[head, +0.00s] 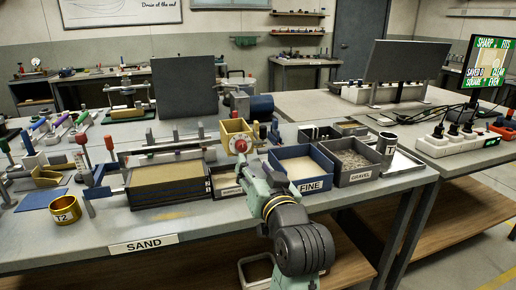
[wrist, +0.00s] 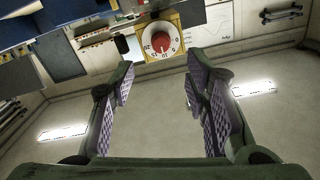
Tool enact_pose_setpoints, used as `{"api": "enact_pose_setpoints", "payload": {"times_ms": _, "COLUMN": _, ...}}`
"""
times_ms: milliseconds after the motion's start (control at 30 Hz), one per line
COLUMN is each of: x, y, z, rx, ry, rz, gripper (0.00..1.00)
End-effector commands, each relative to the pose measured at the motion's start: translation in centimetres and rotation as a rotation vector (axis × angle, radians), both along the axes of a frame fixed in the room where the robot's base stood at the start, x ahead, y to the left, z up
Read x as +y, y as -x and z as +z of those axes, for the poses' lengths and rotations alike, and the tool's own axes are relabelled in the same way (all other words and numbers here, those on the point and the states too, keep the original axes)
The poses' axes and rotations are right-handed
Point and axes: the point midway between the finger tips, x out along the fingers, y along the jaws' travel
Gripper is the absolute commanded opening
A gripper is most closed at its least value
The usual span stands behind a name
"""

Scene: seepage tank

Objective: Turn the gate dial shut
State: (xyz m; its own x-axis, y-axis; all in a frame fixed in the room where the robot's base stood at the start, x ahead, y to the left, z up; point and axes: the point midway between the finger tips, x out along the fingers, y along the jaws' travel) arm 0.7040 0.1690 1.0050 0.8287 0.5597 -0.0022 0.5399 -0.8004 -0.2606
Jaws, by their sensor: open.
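The gate dial (head: 240,146) is a white round face with a red centre knob, on a yellow housing (head: 233,128) at the middle of the bench. In the wrist view the dial (wrist: 161,41) shows near the top centre, with numbers around the red knob. My gripper (wrist: 160,72) is open and empty; its two padded fingers stand apart, with the dial beyond the tips and between their lines. In the head view my gripper (head: 250,168) is just in front of and below the dial; its fingers are partly hidden. I see no contact with the knob.
A sand tray (head: 168,198) stands left of the dial, and FINE (head: 311,184) and GRAVEL (head: 361,178) bins stand right. A yellow T2 cup (head: 66,209) and several tools are at the left. A dark panel (head: 185,87) stands behind. Bench room is tight around the dial.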

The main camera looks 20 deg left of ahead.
Motion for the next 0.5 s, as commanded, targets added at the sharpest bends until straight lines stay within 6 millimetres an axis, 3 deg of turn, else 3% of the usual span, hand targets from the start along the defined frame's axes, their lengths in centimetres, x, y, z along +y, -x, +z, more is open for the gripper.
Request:
{"api": "enact_pose_setpoints", "payload": {"times_ms": 300, "x": 3.5, "y": -5.0, "z": 0.2, "rx": 0.002, "ry": 0.0, "rz": 0.002, "gripper": 0.42}}
{"api": "enact_pose_setpoints", "payload": {"times_ms": 500, "x": 4.9, "y": -7.0, "z": 0.2, "rx": -0.001, "ry": -0.001, "rz": 0.002, "gripper": 0.42}}
